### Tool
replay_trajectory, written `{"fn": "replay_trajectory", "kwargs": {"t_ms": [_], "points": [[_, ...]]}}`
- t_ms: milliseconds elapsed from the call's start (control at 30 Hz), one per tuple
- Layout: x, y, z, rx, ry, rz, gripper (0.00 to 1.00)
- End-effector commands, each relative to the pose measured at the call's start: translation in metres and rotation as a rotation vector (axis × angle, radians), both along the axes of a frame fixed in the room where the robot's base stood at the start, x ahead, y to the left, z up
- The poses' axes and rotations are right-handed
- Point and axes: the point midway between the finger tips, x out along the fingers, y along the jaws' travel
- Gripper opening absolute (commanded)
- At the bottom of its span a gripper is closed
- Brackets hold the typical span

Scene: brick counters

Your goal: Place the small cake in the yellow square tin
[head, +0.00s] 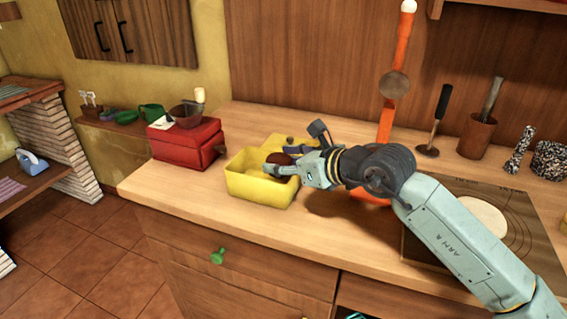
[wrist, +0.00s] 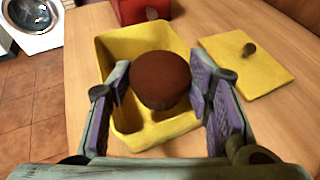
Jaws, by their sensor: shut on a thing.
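The small cake (wrist: 160,80) is round and dark brown, and it sits between the purple pads of my gripper (wrist: 165,95) in the wrist view. My gripper is shut on it. In the head view my gripper (head: 285,165) is at the yellow square tin (head: 258,190), and the cake (head: 279,158) shows partly behind a finger. In the wrist view the open tin (wrist: 112,50) lies below and around the cake. I cannot tell how high the cake is above the tin's floor. The tin's yellow lid (wrist: 245,65) lies on the counter to the right, with a dark knob.
A red box (head: 187,142) stands left of the tin, with a brown pot (head: 186,114) on top. An orange stand (head: 395,80) rises behind my arm. Utensils, a wooden holder (head: 477,135) and a dark board with a pale disc (head: 481,217) are at the right. The front counter strip is clear.

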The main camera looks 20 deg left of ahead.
Motion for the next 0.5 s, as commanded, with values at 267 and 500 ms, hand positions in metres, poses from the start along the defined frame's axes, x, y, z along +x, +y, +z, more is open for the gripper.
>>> {"fn": "replay_trajectory", "kwargs": {"t_ms": [267,500], "points": [[-0.0008,0.0002,-0.0073,-0.005,0.009,0.001,0.18],[-0.0007,-0.0002,-0.0095,-0.009,0.014,0.001,0.59]]}}
